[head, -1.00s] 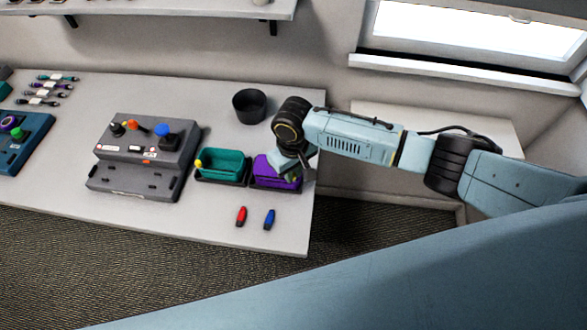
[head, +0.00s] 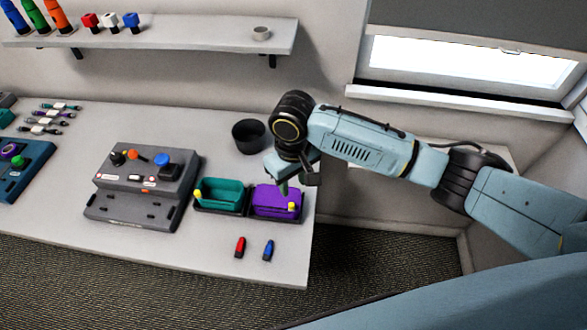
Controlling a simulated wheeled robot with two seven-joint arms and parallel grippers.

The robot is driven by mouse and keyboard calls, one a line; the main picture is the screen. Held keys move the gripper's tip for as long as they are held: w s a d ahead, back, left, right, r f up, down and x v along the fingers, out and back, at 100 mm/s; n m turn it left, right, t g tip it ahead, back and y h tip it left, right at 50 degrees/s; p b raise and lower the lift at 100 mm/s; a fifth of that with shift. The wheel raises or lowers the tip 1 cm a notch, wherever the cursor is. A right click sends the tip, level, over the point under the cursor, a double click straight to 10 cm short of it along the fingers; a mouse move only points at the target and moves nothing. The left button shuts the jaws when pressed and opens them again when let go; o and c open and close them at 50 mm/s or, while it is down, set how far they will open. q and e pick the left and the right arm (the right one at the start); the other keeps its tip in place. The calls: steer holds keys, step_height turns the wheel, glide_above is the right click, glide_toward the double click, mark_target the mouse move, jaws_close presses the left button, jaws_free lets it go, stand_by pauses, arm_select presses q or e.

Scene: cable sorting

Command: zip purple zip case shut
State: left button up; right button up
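The purple zip case (head: 272,205) sits in a dark tray near the right end of the table, with a yellow pull (head: 292,206) at its right front. My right gripper (head: 284,188) points down just above the back of the case. Its fingers are small and partly hidden by the wrist, so I cannot tell whether they are open or touching the case. My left gripper is not in view.
A teal case (head: 222,193) with a yellow pull stands left of the purple one. A black cup (head: 248,136) is behind. A grey control box (head: 140,185) stands further left. Red (head: 240,246) and blue (head: 268,250) small items lie in front.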

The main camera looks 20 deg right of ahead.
step_height(320, 180, up, 4)
steer(key=shift+r, duration=0.15)
stand_by(0.5)
